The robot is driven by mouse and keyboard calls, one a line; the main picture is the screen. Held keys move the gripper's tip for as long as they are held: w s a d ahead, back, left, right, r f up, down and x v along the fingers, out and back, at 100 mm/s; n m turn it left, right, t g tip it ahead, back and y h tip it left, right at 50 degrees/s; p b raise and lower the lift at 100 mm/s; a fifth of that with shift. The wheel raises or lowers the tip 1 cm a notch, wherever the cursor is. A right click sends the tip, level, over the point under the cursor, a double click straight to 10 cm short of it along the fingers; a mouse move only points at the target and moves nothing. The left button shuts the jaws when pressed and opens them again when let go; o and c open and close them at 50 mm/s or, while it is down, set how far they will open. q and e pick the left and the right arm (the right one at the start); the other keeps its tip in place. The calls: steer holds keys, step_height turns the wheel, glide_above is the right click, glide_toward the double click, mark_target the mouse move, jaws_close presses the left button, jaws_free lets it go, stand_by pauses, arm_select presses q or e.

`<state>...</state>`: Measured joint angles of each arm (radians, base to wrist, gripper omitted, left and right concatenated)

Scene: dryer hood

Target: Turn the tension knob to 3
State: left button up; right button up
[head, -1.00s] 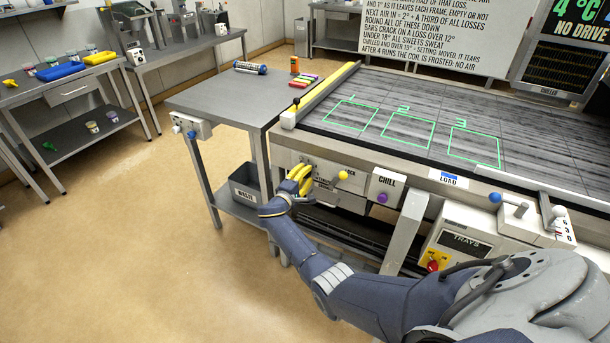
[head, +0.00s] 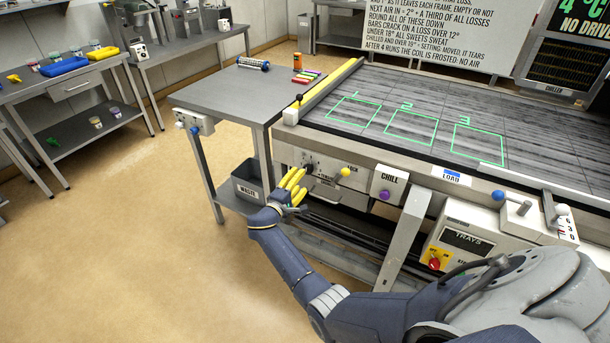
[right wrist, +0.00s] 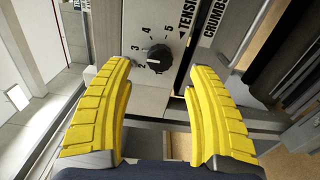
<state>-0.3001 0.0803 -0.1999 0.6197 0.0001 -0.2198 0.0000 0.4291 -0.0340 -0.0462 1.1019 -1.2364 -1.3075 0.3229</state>
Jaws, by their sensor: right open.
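The tension knob (right wrist: 158,58) is a small round black knob on a pale panel, beside a printed scale with 2, 3, 4 and 5 and the word TENSION. Its light mark seems to point toward the 2 to 3 side, but it is too small to be sure. In the head view the knob (head: 309,169) shows on the machine's front face. My right gripper (head: 298,179) has yellow fingers and is open and empty, just in front of the panel. In the right wrist view its fingers (right wrist: 161,68) stand apart on either side of the knob, not touching it. My left gripper is out of view.
A yellow ball handle (head: 346,171) and a purple CHILL knob (head: 384,195) sit to the right on the same front. The belt (head: 400,110) with green outlines is above. A grey WASTE bin (head: 247,184) stands on the side table's lower shelf.

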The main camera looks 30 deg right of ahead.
steer(key=shift+v, duration=2.55)
